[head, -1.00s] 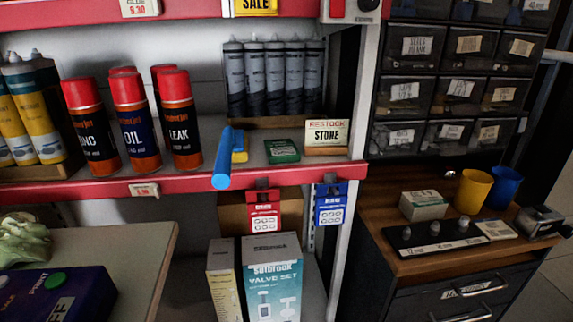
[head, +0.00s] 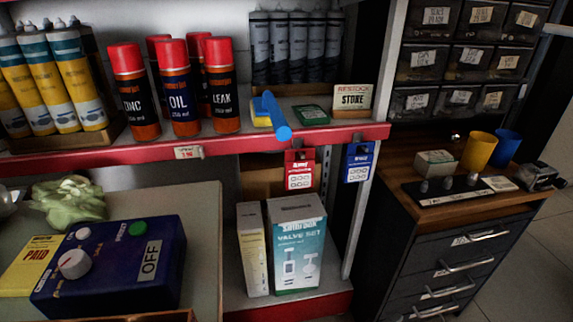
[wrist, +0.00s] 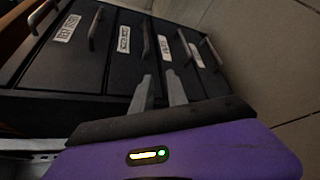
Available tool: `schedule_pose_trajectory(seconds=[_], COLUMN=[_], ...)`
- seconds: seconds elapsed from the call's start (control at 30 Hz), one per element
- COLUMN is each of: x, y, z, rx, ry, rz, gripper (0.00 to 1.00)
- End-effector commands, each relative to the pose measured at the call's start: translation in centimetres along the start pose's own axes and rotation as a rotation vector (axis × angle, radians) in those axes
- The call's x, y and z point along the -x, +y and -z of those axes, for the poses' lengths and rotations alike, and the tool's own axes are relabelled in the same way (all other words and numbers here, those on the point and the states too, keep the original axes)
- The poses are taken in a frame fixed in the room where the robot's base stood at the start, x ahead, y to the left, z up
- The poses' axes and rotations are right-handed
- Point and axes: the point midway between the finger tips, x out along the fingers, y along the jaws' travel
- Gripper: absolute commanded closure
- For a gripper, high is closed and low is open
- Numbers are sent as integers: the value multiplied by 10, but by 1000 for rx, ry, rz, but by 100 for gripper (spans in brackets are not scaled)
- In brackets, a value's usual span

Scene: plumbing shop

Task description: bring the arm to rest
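My gripper (wrist: 160,84) shows only in the wrist view. Its two grey fingers stand a little apart with a gap between them, and nothing is seen in the gap. The purple gripper body with a small lit indicator fills the bottom of that view. Beyond the fingers are the dark drawer fronts (wrist: 110,62) of a cabinet; I cannot tell how far away they are. My arm and gripper are not seen in the head view.
A red-edged shelf (head: 130,153) holds spray cans and tubes; a blue rod (head: 277,118) juts over its edge. A bench at left bears a blue box marked OFF (head: 110,268). The drawer cabinet (head: 450,262) stands at right. Floor (head: 540,265) shows beside it.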

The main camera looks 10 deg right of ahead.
Motion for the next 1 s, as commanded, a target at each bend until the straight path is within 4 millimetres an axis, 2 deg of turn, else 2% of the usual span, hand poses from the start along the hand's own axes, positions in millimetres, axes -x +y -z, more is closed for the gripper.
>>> schedule_pose_trajectory(seconds=[0.2, 0.37, 0.47, 0.63, 0.77, 0.87, 1.0], x=[5, 22, 41, 91, 141, 177, 217], y=[12, 7, 0, -11, -14, -8, 8], z=[31, 54, 66, 74, 59, 34, -15], rx=[-121, -249, -348, -567, -779, -950, -1172], ry=[149, 302, 413, 623, 786, 891, 999], rz=[30, 87, 137, 240, 326, 382, 435], gripper=[81, 81, 81, 81, 81, 81, 81])
